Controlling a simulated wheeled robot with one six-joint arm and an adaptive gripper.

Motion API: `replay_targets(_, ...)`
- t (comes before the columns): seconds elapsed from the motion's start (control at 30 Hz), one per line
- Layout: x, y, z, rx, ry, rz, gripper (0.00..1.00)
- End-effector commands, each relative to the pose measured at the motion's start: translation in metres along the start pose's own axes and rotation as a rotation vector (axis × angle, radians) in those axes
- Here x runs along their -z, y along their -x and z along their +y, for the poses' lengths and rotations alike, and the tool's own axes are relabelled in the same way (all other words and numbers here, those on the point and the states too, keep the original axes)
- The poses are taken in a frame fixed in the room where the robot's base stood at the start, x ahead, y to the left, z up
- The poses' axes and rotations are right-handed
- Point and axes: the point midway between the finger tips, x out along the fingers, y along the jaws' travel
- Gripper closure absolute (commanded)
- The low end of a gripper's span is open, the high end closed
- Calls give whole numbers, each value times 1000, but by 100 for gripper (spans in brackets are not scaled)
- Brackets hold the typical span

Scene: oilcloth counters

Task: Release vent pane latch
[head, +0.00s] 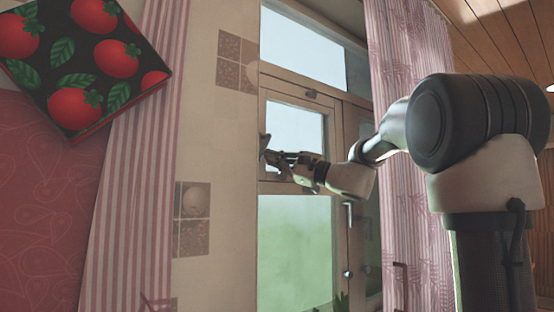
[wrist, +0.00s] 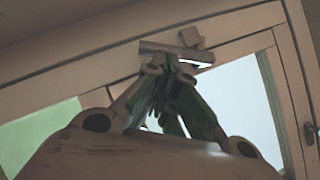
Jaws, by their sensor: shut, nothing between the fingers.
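The vent pane (head: 294,119) is a small wooden-framed window in the upper part of the glazed frame. It looks closed in its frame. My gripper (head: 269,157) is at the left edge of the vent pane, with its fingers shut and empty. In the wrist view the latch (wrist: 172,52) is a grey metal bar beside a small block on the wooden frame. My gripper's fingertips (wrist: 172,72) are right at the bar, seemingly touching or very near it. In the head view my gripper largely covers the latch, so contact is unclear.
A pink striped curtain (head: 420,150) hangs right of the window and another (head: 135,170) hangs left of the tiled wall. A tomato-patterned box (head: 85,55) is at upper left.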

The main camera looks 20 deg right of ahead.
Motion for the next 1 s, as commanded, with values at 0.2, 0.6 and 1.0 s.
replay_targets(0.2,-11,-7,10,113,-173,-1,100)
replay_targets(0.6,-33,-22,16,186,-279,-2,100)
replay_targets(1.0,-49,-33,15,185,-278,-1,100)
